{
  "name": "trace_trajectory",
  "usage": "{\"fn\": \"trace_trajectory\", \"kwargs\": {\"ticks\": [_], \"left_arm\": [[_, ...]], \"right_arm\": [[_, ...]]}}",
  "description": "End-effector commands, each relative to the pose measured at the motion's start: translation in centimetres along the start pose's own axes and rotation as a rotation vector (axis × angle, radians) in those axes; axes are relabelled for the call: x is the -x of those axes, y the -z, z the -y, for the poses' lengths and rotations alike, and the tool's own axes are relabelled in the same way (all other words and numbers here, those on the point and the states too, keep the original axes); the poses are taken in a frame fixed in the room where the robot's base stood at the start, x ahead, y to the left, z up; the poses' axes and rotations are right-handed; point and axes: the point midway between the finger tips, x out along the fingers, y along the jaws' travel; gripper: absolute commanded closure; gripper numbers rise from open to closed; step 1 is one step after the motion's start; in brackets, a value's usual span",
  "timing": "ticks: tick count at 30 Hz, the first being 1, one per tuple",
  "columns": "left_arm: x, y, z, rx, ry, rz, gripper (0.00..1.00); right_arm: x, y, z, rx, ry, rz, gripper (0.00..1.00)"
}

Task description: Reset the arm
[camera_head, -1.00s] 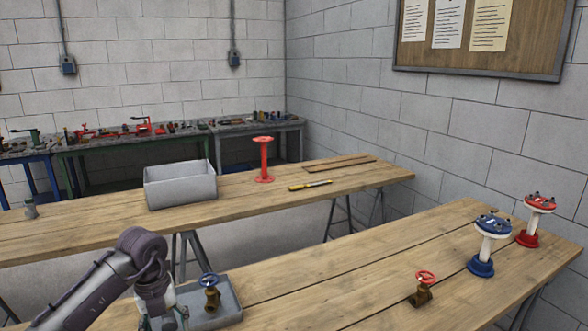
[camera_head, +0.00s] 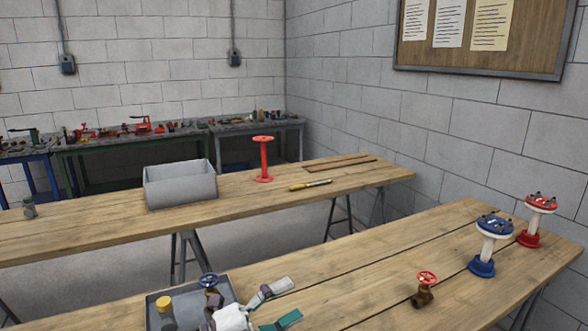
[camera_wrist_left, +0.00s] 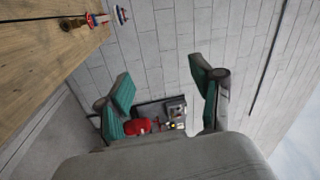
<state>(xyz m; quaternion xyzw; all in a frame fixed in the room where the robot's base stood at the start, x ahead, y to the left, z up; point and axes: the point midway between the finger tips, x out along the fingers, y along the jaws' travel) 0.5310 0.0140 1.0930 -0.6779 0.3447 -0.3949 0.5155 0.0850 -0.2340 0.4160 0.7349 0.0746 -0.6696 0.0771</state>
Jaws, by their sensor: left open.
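My left gripper (camera_head: 292,300) is at the bottom middle of the head view, above the near bench. Its two fingers point right and are spread apart, with nothing between them. The left wrist view also shows the open gripper (camera_wrist_left: 162,85) with green pads and an empty gap. Just left of it in the head view is a grey tray (camera_head: 152,311). The tray holds a brass valve with a blue handwheel (camera_head: 209,281) and a yellow-capped item (camera_head: 165,308); the gripper partly hides the tray. My right gripper is in neither view.
On the near bench (camera_head: 360,262) stand a brass valve with red wheel (camera_head: 424,287), a blue-topped fitting (camera_head: 487,245) and a red-topped fitting (camera_head: 535,218). The far bench holds a grey box (camera_head: 180,187), a red stand (camera_head: 264,160) and a yellow tool (camera_head: 310,185).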

Motion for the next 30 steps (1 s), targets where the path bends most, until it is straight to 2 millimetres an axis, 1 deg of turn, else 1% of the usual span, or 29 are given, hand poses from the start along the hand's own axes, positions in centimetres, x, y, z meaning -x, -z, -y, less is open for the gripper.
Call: {"fn": "trace_trajectory", "kwargs": {"ticks": [1, 2, 3, 5, 7, 8, 9, 11, 12, 14, 15, 17, 18, 20, 21, 25, 30], "left_arm": [[0.7, -0.3, 1.2, 0.071, 0.11, 0.08, 0.34], [1.4, -0.8, 2.0, 0.113, 0.173, 0.136, 0.34], [2.4, -1.6, 2.8, 0.171, 0.25, 0.216, 0.34], [4.4, -3.1, 3.4, 0.265, 0.348, 0.348, 0.34], [7.3, -4.8, 3.0, 0.381, 0.433, 0.515, 0.34], [8.8, -5.6, 2.5, 0.434, 0.46, 0.59, 0.34], [10.7, -6.4, 1.5, 0.505, 0.487, 0.692, 0.34], [13.7, -7.2, -0.5, 0.616, 0.507, 0.846, 0.34], [15.8, -7.4, -2.1, 0.691, 0.505, 0.951, 0.34], [18.8, -7.1, -5.0, 0.808, 0.483, 1.104, 0.34], [20.8, -6.5, -7.2, 0.886, 0.453, 1.203, 0.34], [23.5, -5.0, -10.3, 1.0, 0.392, 1.34, 0.34], [24.9, -3.8, -12.1, 1.067, 0.344, 1.416, 0.34], [26.7, -1.9, -14.3, 1.152, 0.272, 1.508, 0.34], [27.7, -0.6, -15.6, 1.201, 0.224, 1.559, 0.34], [30.2, 3.6, -18.6, 1.338, 0.069, 1.682, 0.34], [32.3, 8.8, -20.9, 1.473, -0.122, 1.782, 0.34]], "right_arm": [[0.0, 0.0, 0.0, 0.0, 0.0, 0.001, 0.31], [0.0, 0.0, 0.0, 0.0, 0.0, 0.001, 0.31], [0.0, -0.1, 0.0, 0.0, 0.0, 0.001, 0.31], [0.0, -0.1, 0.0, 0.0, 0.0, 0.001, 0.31], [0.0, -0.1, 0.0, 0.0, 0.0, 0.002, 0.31], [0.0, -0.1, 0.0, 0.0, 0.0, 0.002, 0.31], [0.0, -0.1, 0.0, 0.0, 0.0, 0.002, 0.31], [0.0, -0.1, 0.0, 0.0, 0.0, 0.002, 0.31], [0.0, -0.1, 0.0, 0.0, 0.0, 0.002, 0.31], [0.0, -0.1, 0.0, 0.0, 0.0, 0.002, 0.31], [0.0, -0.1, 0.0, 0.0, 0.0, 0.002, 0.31], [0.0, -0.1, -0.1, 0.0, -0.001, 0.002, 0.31], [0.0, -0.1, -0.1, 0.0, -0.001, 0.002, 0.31], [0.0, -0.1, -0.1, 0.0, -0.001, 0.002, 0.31], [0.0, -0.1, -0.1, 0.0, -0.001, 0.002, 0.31], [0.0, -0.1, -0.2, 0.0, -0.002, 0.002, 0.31], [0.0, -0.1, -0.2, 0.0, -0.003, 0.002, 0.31]]}}
